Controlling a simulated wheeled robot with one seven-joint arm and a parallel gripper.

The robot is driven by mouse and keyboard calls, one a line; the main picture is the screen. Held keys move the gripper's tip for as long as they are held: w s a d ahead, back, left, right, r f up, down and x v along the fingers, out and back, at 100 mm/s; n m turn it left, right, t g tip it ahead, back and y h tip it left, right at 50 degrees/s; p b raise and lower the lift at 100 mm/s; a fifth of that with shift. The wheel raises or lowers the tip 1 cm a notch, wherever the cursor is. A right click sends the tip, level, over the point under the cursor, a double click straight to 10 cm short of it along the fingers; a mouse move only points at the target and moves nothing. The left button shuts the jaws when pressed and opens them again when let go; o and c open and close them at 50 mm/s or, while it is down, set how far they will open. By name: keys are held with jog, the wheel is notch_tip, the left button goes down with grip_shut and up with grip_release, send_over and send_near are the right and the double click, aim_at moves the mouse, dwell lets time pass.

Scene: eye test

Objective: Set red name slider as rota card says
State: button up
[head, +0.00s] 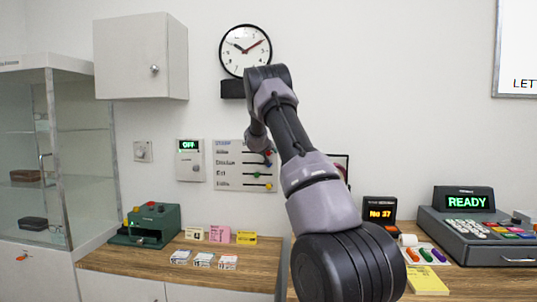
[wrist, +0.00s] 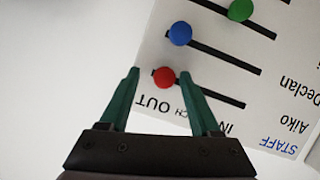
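The staff board (head: 229,183) hangs on the wall; it shows upside down in the wrist view (wrist: 215,88). The red slider knob (wrist: 163,77) sits at the OUT end of the top slot, in line with the name Aiko. My gripper (wrist: 159,74) is open, with its green fingers on either side of the red knob and a gap showing at each side. In the head view my arm reaches to the board and hides the gripper. No card is readable as the rota card; small cream (head: 194,234), pink (head: 220,235) and yellow (head: 246,238) cards stand on the counter.
The blue knob (wrist: 180,33) and green knob (wrist: 240,9) are on neighbouring slots. A green machine (head: 146,226), white cards (head: 203,260), a register (head: 482,228) reading READY and a yellow note (head: 427,281) are on the counters. A wall cabinet (head: 138,57) hangs upper left.

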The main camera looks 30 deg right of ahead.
jog(key=v, duration=1)
jog(key=shift+s+a, duration=0.2)
jog(key=shift+s, duration=0.1)
jog(key=shift+r, duration=0.2)
jog(key=s+a+r+n+t+y, duration=0.1)
jog(key=s+a+r+y, duration=0.45)
jog(key=s+a, duration=0.5)
jog(key=s+a+r+y, duration=0.4)
jog(key=s+a+r, duration=0.3)
jog(key=s+a, duration=0.3)
jog(key=s+a+f+g, duration=0.1)
jog(key=s+f, duration=0.1)
jog(key=s, duration=0.7)
jog(key=s+a+f+g+y, duration=0.1)
jog(key=s+a+f+g, duration=0.1)
jog(key=s, duration=0.8)
jog(key=s+a+f+g, duration=0.1)
jog(key=s+f, duration=0.3)
jog(key=s, duration=0.5)
jog(key=shift+s+a+f, duration=0.15)
jog(key=shift+s+a, duration=0.1)
jog(key=shift+a, duration=0.3)
